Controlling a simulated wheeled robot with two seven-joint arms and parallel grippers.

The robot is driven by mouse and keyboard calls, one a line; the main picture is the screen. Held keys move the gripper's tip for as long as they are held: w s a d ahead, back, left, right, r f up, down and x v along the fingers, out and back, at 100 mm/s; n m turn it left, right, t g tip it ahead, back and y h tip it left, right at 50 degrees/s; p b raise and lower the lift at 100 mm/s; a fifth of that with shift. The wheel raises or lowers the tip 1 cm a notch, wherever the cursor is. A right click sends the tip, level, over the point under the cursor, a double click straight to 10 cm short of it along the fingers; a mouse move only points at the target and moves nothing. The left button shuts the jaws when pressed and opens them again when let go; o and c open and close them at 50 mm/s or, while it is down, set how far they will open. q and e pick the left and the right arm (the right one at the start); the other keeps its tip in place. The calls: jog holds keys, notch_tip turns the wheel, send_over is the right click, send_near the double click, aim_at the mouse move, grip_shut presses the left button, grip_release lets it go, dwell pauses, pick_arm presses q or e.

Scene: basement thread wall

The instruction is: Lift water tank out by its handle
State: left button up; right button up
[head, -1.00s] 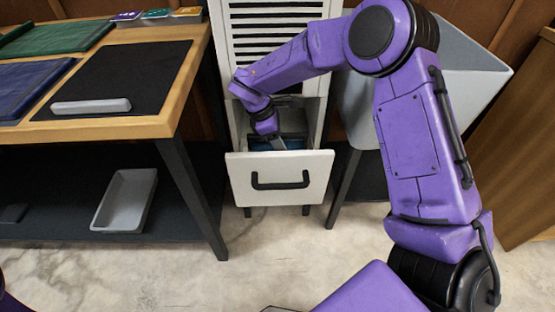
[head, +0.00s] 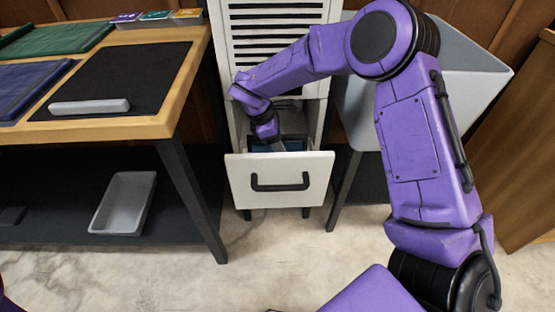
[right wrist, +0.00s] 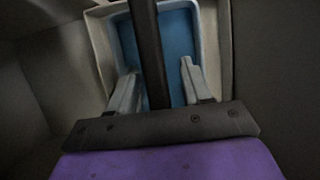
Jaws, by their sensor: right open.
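The water tank (right wrist: 198,38) shows in the right wrist view as a pale-rimmed tub with a blue inside. Its black bar handle (right wrist: 146,35) runs lengthwise across the middle. My right gripper (right wrist: 157,72) is open, with one grey finger on each side of the bar. I cannot tell whether either finger touches it. In the head view, my right gripper (head: 277,146) reaches down into the pulled-out front compartment of the white cabinet, and a strip of blue tank (head: 294,146) shows beside it. The rest of the tank is hidden by the compartment front. My left gripper is not in view.
The compartment front (head: 240,170) stands forward of the cabinet (head: 222,60), with its own black pull handle (head: 280,186). A wooden workbench (head: 187,85) is close on the left. A grey bin (head: 455,75) stands on the right. The floor in front is clear.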

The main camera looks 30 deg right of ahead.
jog(key=shift+c, duration=0.3)
grip_shut()
jog(key=shift+r, duration=0.1)
